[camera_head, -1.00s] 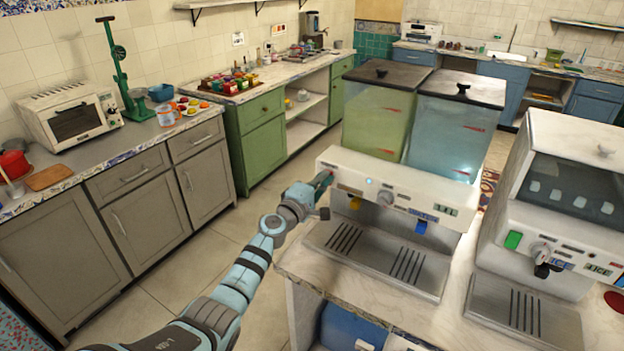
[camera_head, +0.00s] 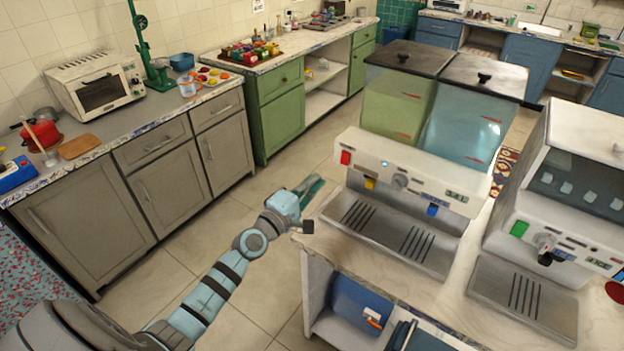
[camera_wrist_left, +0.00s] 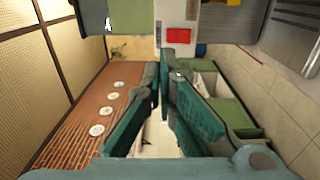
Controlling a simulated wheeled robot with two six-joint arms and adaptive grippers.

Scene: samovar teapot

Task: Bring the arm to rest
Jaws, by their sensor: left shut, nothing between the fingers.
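My left arm comes in from the lower left in the head view. Its left gripper (camera_head: 311,188) hangs over the floor, just left of the counter that bears the drink dispenser (camera_head: 412,188). The gripper is shut and empty, apart from the dispenser's front panel. In the left wrist view the teal fingers of the left gripper (camera_wrist_left: 163,85) show close up, with the dispenser's red button (camera_wrist_left: 180,36) beyond them. The same red button (camera_head: 346,157) sits at the left end of the dispenser's panel in the head view. My right gripper is not in view.
The ice machine (camera_head: 545,225) stands right of the dispenser on the same counter (camera_head: 450,285). Grey cabinets (camera_head: 160,190) with a toaster oven (camera_head: 98,85) on top line the left wall. A green cabinet (camera_head: 282,115) stands behind. Open floor (camera_head: 200,240) lies between.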

